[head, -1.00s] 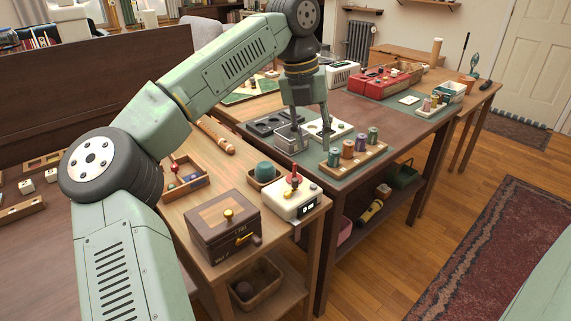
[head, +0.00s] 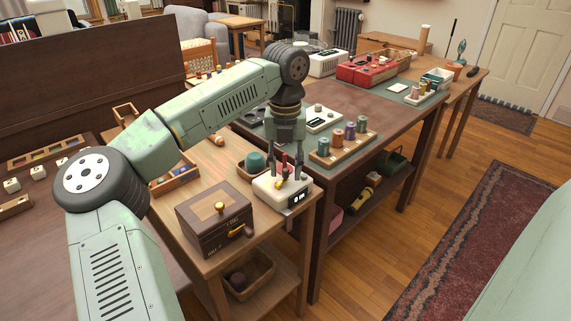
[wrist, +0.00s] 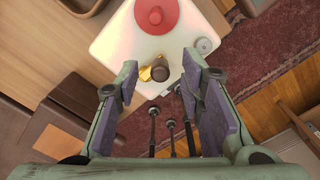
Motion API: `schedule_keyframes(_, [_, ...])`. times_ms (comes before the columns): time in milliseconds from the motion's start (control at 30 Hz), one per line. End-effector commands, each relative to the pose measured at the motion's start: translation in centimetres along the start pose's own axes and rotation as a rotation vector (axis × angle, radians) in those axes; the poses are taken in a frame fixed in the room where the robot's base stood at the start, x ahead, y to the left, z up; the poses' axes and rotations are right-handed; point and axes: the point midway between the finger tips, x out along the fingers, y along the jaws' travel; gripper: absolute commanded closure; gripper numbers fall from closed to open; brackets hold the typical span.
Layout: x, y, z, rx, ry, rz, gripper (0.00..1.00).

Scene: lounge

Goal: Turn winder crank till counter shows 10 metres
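The winder (head: 270,194) is a white box with a red spool on top, near the front corner of the light wooden table. Its small dark counter (head: 298,198) faces front; I cannot read its digits surely. In the wrist view the white winder (wrist: 118,42) carries the red spool (wrist: 157,14) and a brass crank with a dark knob (wrist: 161,72). My gripper (head: 285,172) points down above the winder. In the wrist view its fingers are open, one each side of the knob, with gaps. I cannot tell whether the fingertips are down at knob height.
A brown wooden box (head: 213,222) with brass knob and crank stands left of the winder. A teal-topped round item (head: 254,162) in a basket is behind it. A rack of spools (head: 343,143) stands on the darker table to the right. Open floor lies at right.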

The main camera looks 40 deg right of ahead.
Motion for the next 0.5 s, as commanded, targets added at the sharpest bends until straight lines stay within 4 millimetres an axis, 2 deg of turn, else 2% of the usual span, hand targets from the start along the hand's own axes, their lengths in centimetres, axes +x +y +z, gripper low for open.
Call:
schedule_keyframes(200, [0.05,0.00,-0.01,0.000,0.000,0.000,0.65])
schedule_keyframes(500, [0.02,-0.01,0.00,0.001,0.000,0.000,0.84])
